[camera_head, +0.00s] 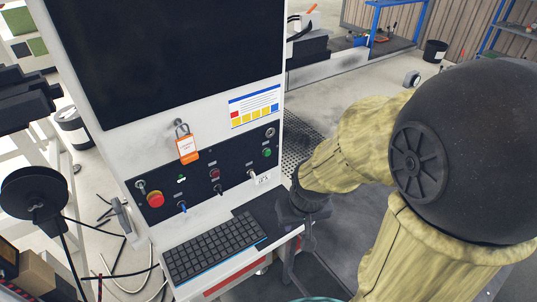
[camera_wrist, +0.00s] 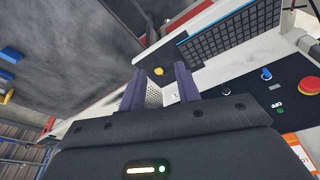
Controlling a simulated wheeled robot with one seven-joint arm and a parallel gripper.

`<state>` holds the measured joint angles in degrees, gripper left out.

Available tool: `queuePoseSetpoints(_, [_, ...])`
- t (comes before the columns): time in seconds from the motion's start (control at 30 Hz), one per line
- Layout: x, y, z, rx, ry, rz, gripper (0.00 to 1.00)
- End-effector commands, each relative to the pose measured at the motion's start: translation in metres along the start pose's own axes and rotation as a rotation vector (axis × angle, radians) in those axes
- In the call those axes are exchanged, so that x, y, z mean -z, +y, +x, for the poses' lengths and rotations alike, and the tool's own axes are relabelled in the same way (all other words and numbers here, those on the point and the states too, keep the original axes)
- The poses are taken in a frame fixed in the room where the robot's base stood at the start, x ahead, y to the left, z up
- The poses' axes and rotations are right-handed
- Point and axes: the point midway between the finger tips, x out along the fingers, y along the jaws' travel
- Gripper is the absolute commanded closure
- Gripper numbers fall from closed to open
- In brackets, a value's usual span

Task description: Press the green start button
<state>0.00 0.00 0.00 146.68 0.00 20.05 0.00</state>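My gripper (camera_head: 291,218) is in front of the machine, below and right of the button, by the right end of the keyboard. It is apart from the button. In the wrist view my gripper (camera_wrist: 160,78) has its two dark fingers spread with nothing between them. I cannot make out the green button in the wrist view; the gripper body covers part of the panel.
A red emergency stop (camera_head: 155,199), a red button (camera_head: 215,173) and toggle switches share the panel. A keyboard (camera_head: 214,247) lies on the shelf below. Open floor lies right of the machine.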

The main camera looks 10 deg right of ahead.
Motion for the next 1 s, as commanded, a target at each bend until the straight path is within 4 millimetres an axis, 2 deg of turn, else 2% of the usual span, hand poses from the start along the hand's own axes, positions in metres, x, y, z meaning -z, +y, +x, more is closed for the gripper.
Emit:
queuePoseSetpoints(0.03, [0.0000, 0.0000, 0.0000, 0.000, 0.000, 0.000, 0.77])
queuePoseSetpoints(0.13, [0.0000, 0.0000, 0.0000, 0.000, 0.000, 0.000, 0.97])
queuePoseSetpoints(0.17, [0.0000, 0.0000, 0.0000, 0.000, 0.000, 0.000, 1.00])
queuePoseSetpoints(1.0, [0.0000, 0.0000, 0.0000, 0.000, 0.000, 0.000, 1.00])
